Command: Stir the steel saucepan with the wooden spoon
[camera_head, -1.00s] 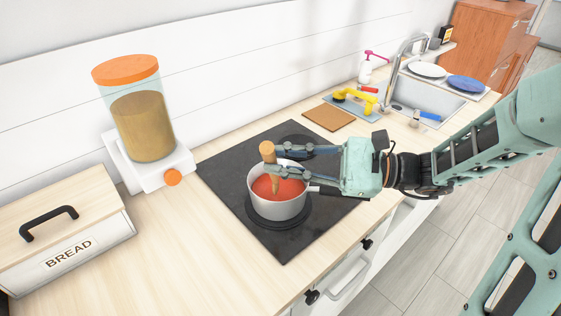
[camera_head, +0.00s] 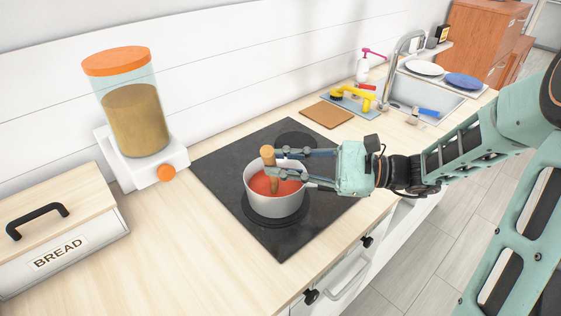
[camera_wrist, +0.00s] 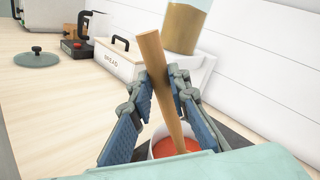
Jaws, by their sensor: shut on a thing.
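The steel saucepan (camera_head: 275,202) stands on the front burner of the black hob and holds red-orange sauce. Its rim and sauce also show low in the wrist view (camera_wrist: 178,147). The wooden spoon (camera_head: 268,157) stands nearly upright in the pan, with its lower end hidden in the sauce. In the wrist view the spoon's handle (camera_wrist: 160,75) leans between the fingers. My gripper (camera_head: 279,164) reaches in from the right over the pan's rim and is shut on the spoon's handle.
The black hob (camera_head: 230,165) has a free rear burner. A dispenser with an orange lid (camera_head: 136,115) and a bread box (camera_head: 60,245) stand to the left. A brown board (camera_head: 327,115) and the sink (camera_head: 425,95) lie to the right. A green lid (camera_wrist: 42,57) lies on the counter.

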